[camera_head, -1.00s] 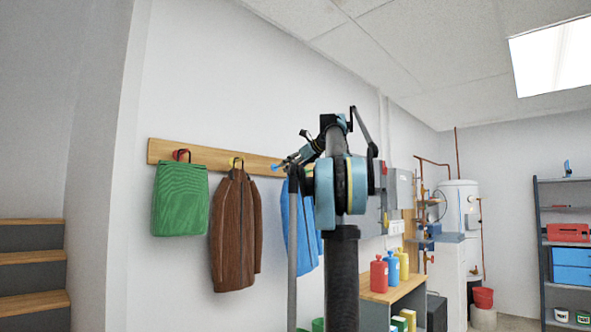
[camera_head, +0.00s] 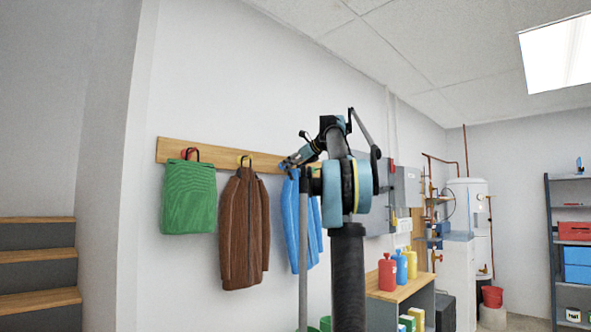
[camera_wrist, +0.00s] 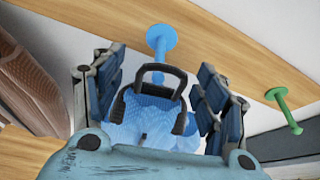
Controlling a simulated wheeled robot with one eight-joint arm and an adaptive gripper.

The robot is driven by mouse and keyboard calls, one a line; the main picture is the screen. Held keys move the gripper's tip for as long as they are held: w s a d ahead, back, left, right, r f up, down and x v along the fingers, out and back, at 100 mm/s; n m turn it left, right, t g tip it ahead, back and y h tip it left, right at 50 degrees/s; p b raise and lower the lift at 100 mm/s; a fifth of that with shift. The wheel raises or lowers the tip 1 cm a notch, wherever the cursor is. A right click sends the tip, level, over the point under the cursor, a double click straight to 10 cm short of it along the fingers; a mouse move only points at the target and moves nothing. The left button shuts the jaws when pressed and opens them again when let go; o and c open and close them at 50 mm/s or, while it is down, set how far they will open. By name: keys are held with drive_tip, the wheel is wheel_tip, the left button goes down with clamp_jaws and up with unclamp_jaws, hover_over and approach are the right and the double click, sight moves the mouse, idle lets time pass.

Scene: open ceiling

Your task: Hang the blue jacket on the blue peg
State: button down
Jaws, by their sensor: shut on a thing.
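The blue jacket (camera_head: 291,222) hangs from my gripper (camera_head: 291,163), partly hidden behind my arm in the head view. In the wrist view, the jacket (camera_wrist: 150,108) and its black hanger loop (camera_wrist: 163,69) lie between the fingers of my gripper (camera_wrist: 160,100), which is shut on the jacket's hanger. The blue peg (camera_wrist: 161,38) sticks out of the wooden rail (camera_wrist: 110,20), right by the top of the loop. I cannot tell whether the loop is around the peg or only in front of it. In the head view my gripper hides the peg.
A green bag (camera_head: 188,200) and a brown jacket (camera_head: 240,230) hang on the rail to the left. A green peg (camera_wrist: 282,108) is bare at the right in the wrist view. Grey wall boxes (camera_head: 405,190) and a bench (camera_head: 400,292) with bottles stand to the right.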

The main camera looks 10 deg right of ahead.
drive_tip(key=shift+w+a, duration=0.55)
drive_tip(key=shift+w, duration=0.25)
drive_tip(key=shift+w+a+f, duration=0.35)
drive_tip(key=shift+w+f, duration=0.1)
drive_tip(key=shift+w, duration=0.05)
drive_tip(key=shift+f, duration=0.25)
